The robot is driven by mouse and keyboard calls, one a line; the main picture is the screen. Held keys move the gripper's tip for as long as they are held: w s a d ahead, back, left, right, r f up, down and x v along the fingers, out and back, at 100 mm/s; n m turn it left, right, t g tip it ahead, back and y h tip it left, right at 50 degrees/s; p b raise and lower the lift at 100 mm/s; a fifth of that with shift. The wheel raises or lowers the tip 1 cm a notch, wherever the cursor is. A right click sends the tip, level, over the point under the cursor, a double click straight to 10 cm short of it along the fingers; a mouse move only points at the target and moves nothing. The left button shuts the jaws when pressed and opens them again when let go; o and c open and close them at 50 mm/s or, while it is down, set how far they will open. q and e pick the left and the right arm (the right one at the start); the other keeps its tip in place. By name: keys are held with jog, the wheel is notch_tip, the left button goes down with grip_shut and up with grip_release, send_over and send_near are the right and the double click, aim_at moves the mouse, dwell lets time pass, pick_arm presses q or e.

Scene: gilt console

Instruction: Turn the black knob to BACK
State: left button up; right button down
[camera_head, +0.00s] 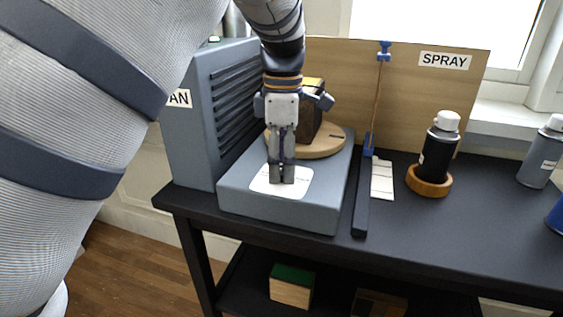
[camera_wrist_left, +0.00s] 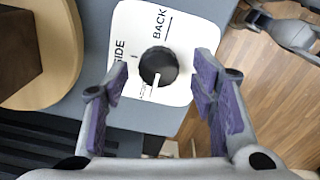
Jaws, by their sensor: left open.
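The black knob (camera_wrist_left: 158,66) sits on a white label plate (camera_wrist_left: 130,25) on top of the grey box (camera_head: 235,200). In the left wrist view, its white pointer mark aims down the picture at a partly covered label. BACK (camera_wrist_left: 160,22) is printed above the knob and SIDE (camera_wrist_left: 119,50) to its left. My left gripper (camera_wrist_left: 160,70) is open, with its fingers either side of the knob and a gap visible on both sides. In the head view, the left gripper (camera_head: 283,176) hides the knob over the plate. A grey jointed part (camera_wrist_left: 285,30), probably my right gripper, shows at the wrist view's top right.
A wooden turntable (camera_head: 322,142) with a dark block (camera_head: 311,112) is behind the gripper. A slatted grey housing (camera_head: 190,130) stands left. A spray can (camera_head: 437,145) in a wooden ring and a blue-clipped rod (camera_head: 376,100) stand right. Black table top is free at the front right.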

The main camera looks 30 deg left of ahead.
pick_arm(q)
jog(key=shift+f, duration=0.4)
jog(key=shift+c, duration=0.2)
jog(key=c, duration=1.1)
